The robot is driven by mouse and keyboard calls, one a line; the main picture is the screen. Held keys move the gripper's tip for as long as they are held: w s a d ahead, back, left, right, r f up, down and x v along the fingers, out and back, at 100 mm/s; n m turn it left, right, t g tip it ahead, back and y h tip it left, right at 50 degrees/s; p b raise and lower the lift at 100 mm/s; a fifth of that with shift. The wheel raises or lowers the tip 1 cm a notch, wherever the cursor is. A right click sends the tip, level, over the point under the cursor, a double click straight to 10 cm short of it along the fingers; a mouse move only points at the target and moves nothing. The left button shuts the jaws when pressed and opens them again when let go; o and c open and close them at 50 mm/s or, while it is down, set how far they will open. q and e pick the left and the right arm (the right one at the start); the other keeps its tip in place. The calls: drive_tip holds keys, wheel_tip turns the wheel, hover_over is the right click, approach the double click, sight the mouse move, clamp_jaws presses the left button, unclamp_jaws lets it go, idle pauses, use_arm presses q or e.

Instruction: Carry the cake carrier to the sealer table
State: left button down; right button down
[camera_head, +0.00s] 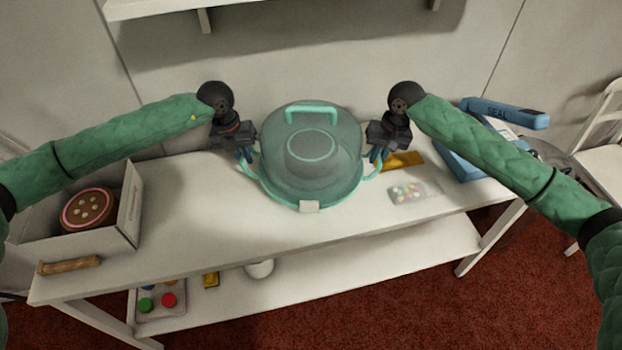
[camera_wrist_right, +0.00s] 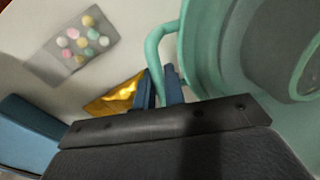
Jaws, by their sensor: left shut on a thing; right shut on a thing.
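The cake carrier (camera_head: 309,177) is a clear teal dome with a top handle, a side handle at each side and a pale latch at the front. A round dark shape shows through its dome. It appears over the middle of the white table (camera_head: 220,225); I cannot tell if it is touching it. My left gripper (camera_head: 246,155) is shut on the left side handle. My right gripper (camera_head: 378,155) is shut on the right side handle, which also shows between the fingers in the right wrist view (camera_wrist_right: 160,85). A blue sealer (camera_head: 462,157) stands at the table's right end.
An open white box (camera_head: 128,215) with a pink-rimmed cake (camera_head: 88,209) and a wooden rolling-pin-like piece (camera_head: 69,265) are at the left end. A gold packet (camera_head: 404,161) and a clear bag of coloured balls (camera_head: 408,193) lie right of the carrier. A shelf hangs above.

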use_arm(q)
drive_tip(key=shift+a+f, duration=0.2)
use_arm(e)
drive_tip(key=shift+d+f, duration=0.15)
drive_tip(key=shift+f, duration=0.05)
